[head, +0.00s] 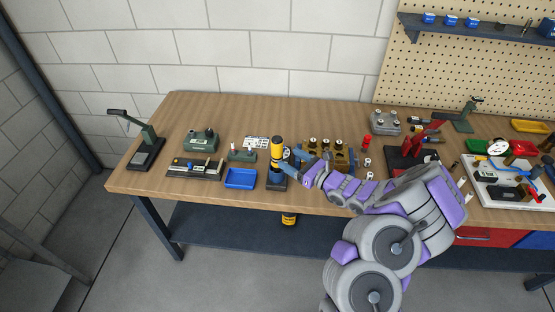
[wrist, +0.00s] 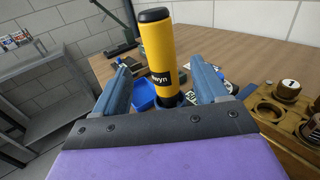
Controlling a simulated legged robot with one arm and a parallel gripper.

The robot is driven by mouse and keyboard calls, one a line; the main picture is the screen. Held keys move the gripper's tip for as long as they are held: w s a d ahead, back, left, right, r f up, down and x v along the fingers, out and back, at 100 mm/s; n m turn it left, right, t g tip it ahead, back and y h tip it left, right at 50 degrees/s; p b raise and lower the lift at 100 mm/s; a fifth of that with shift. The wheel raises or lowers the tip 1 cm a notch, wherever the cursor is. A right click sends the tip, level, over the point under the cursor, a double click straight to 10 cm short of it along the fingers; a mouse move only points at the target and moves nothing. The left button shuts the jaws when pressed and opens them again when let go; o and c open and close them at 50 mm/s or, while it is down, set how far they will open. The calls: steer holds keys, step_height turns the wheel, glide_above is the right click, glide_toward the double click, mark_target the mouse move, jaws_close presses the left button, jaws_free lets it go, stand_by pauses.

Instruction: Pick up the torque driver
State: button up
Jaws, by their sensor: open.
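The torque driver (head: 277,152) has a yellow handle with black bands and stands upright in a dark stand (head: 276,182) near the front edge of the bench. In the wrist view the yellow handle (wrist: 159,52) with a black cap rises between the two blue fingers of my gripper (wrist: 162,88). The fingers are apart, one on each side of the handle, with gaps visible. In the head view my gripper (head: 288,160) is just right of the driver. The driver's lower end is hidden in the wrist view.
A blue tray (head: 240,178) lies just left of the stand. A wooden block (head: 336,158) with several brass-coloured pieces is close on the right, partly behind my arm. A green device (head: 201,140) and an arbor-like press (head: 146,150) stand farther left.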

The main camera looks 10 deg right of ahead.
mark_target(282, 152)
steer(key=shift+x, duration=0.8)
steer(key=x, duration=0.2)
steer(key=b+x, duration=0.1)
steer(key=x, duration=0.2)
steer(key=shift+w+a+r, duration=0.15)
steer(key=shift+w+r, duration=0.05)
steer(key=shift+w, duration=0.1)
steer(key=c, duration=1.2)
steer(key=shift+o, duration=0.2)
steer(key=shift+r, duration=0.15)
step_height(282, 152, up, 10)
steer(key=shift+f+p, duration=0.1)
steer(key=shift+p, duration=0.6)
